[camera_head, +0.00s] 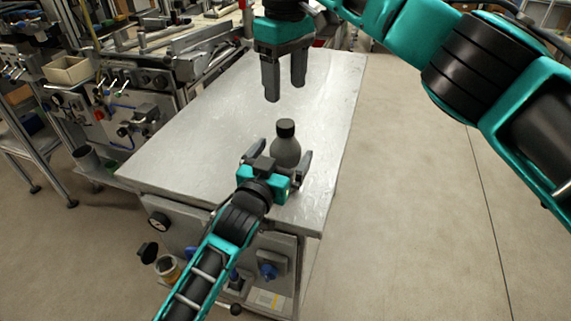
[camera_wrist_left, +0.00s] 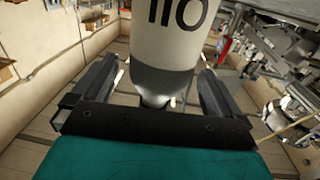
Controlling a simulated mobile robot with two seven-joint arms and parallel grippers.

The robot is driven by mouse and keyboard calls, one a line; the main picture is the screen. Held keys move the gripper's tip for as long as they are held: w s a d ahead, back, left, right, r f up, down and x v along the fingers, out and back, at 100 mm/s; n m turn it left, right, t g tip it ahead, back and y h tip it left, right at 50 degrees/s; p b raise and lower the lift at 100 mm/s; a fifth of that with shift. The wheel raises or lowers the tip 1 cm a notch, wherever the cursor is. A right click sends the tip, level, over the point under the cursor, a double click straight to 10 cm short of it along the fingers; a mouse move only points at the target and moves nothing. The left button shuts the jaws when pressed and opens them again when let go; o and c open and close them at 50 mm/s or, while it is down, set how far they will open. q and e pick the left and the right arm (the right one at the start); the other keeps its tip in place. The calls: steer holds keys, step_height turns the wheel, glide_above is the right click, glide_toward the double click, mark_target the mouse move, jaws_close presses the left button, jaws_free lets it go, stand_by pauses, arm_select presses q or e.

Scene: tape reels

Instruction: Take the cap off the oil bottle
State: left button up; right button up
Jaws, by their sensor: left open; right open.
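The oil bottle (camera_head: 286,150) stands upright on the metal table, grey with a black cap (camera_head: 286,128) on its top. In the left wrist view the bottle (camera_wrist_left: 180,40) appears upside down, with dark lettering on its pale body; its narrow top end points down there. My left gripper (camera_head: 278,159) is open, with one finger on each side of the bottle; gaps show between the fingers and the bottle in the left wrist view (camera_wrist_left: 157,82). My right gripper (camera_head: 285,91) is open and empty, pointing down, above and a little behind the cap.
The metal table (camera_head: 190,150) is otherwise bare, with free room left of and behind the bottle. Its right edge is close to the bottle. Machinery (camera_head: 140,95) with levers stands along the left. Open floor (camera_head: 420,220) lies to the right.

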arm_select(q)
steer(key=shift+x, duration=1.75)
